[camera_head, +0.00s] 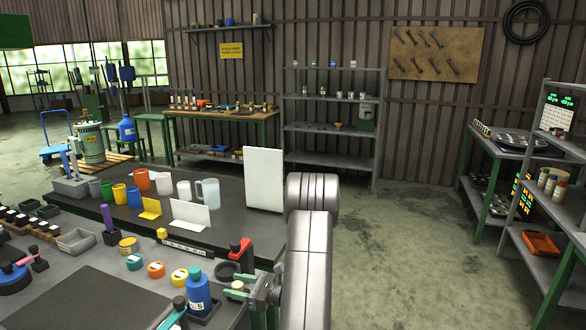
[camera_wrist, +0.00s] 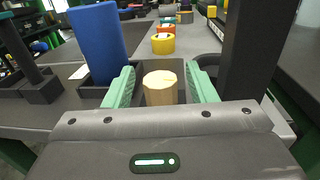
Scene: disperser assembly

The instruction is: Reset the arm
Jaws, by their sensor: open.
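My gripper (camera_wrist: 159,70) is open in the wrist view, its two green fingers on either side of a pale tan cylinder (camera_wrist: 160,90). A gap shows between each finger and the cylinder. The cylinder stands in a dark tray (camera_wrist: 137,80). In the head view my gripper (camera_head: 258,291) is low at the workbench's right side, beside the tan-topped cylinder (camera_head: 237,286). My arm partly hides that corner.
A blue bottle (camera_head: 198,292) stands just left of my gripper; it also shows in the wrist view (camera_wrist: 97,42). A dark upright with a red top (camera_head: 240,250) stands close behind. Several coloured round pots (camera_head: 156,270) line the bench. Open floor (camera_head: 400,245) lies to the right.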

